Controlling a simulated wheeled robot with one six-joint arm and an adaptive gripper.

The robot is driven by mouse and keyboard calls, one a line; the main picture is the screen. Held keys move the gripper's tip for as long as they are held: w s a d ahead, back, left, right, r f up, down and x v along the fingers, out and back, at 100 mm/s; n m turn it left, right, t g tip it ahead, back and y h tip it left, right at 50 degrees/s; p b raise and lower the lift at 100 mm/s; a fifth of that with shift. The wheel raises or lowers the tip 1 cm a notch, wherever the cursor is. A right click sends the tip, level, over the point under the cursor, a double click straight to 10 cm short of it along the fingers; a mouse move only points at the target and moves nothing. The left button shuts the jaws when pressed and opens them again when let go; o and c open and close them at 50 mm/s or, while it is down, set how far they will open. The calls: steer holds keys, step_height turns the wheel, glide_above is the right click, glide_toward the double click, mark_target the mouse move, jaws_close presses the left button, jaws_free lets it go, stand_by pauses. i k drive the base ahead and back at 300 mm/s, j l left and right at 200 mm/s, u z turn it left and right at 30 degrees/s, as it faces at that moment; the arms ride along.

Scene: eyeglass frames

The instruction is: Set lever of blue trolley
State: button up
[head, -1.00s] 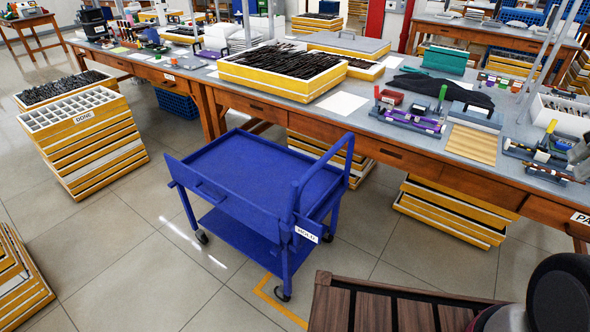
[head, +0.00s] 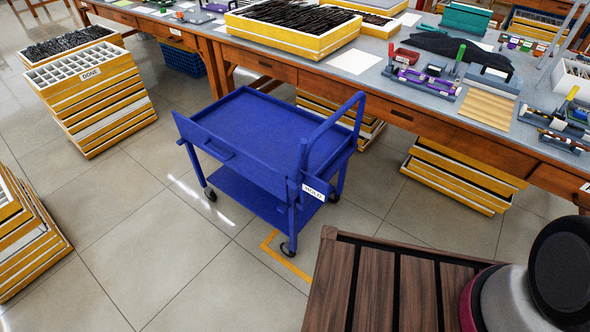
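The blue trolley (head: 255,125) stands on the tiled floor in the middle of the head view, in front of the long workbench. Its top tray is empty, and a lower shelf (head: 235,190) shows beneath. A raised push handle (head: 335,125) is on its right end. A white label reading "HOLD" (head: 314,191) is on the near right corner. Dark caster wheels (head: 288,249) show at the leg ends. I cannot make out a lever on it at this size. My gripper is not in view.
A long wooden workbench (head: 400,118) with trays and fixtures runs behind the trolley. Stacked yellow trays labelled "DONE" (head: 95,110) stand at left, more (head: 30,235) at lower left. A slatted wooden surface (head: 375,290) fills the bottom right. Floor left of the trolley is clear.

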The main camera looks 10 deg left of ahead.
mark_target(296, 178)
steer(key=i+l+u, duration=0.2)
steer(key=u, duration=0.15)
steer(key=i+l+u, duration=0.15)
steer(key=l+u, duration=0.25)
steer(key=i+l+u, duration=0.15)
steer(key=l+u, duration=0.2)
